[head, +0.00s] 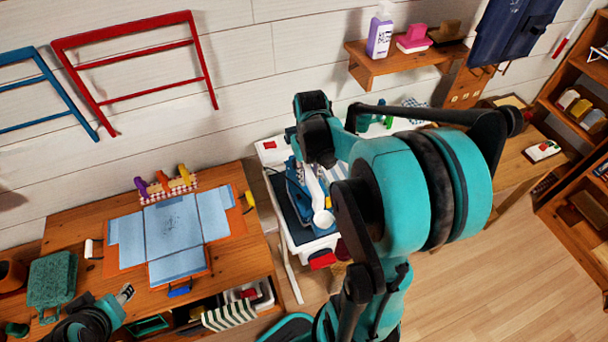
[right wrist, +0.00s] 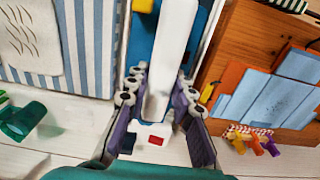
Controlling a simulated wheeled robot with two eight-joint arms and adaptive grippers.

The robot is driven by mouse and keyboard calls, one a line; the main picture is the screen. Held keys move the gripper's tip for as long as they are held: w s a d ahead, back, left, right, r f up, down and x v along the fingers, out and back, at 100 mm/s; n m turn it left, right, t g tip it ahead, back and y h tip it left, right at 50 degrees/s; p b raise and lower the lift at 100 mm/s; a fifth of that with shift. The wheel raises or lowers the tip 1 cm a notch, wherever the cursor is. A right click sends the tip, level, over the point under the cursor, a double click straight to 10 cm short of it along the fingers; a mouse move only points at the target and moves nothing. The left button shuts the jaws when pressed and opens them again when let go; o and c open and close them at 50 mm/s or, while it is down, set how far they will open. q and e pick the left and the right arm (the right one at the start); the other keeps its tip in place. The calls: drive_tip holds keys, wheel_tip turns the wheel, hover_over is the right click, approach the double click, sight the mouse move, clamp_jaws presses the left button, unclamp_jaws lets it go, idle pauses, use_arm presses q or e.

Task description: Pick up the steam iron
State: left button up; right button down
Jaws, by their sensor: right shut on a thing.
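The steam iron shows as a blue body (head: 293,188) with a long white part on the white board with a dark top, in the middle of the head view; my right arm partly covers it. In the right wrist view its white handle (right wrist: 172,55) runs up between the fingers. My right gripper (right wrist: 158,88) is shut on this white handle, one finger on each side. In the head view its fingers are mostly hidden behind my wrist. My left gripper (head: 125,293) is low at the left, over the wooden desk's front; its jaws are too unclear to read.
The wooden desk (head: 232,248) at left holds a blue sheet set (head: 173,232), a green block (head: 52,279) and coloured clips (head: 166,183). A wall shelf (head: 400,62) with a bottle (head: 380,32) is above. Shelves (head: 575,90) stand at right; the floor (head: 450,285) before them is clear.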

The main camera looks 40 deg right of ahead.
drive_tip(key=s+d+r+p, duration=0.2)
drive_tip(key=s+d+r, duration=0.2)
drive_tip(key=s, duration=0.5)
wheel_tip(320, 180, up, 2)
drive_tip(key=shift+d+r, duration=0.1)
drive_tip(key=shift+d, duration=0.15)
drive_tip(key=c, duration=2.2)
unclamp_jaws()
drive_tip(key=shift+c, duration=0.5)
